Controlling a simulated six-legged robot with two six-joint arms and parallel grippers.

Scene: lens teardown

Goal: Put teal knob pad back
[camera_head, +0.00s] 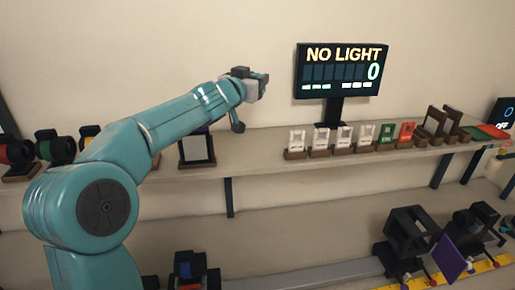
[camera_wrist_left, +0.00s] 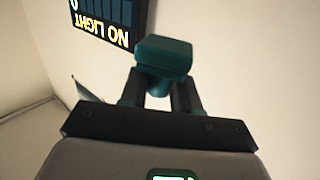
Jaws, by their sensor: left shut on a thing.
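My left gripper (camera_head: 252,80) is raised above the upper shelf, left of the display, at the end of my teal arm. In the left wrist view, the two dark fingers (camera_wrist_left: 160,92) are shut on a teal knob pad (camera_wrist_left: 163,56), a small rounded block held at their tips. In the head view the pad is small and hard to tell from the gripper. I cannot make out the place it belongs to. My right gripper is not in view.
Several small cards in wooden stands (camera_head: 342,140) line the shelf. A framed panel (camera_head: 197,149) stands at left. Black optical mounts (camera_head: 408,235) sit on a yellow rail below.

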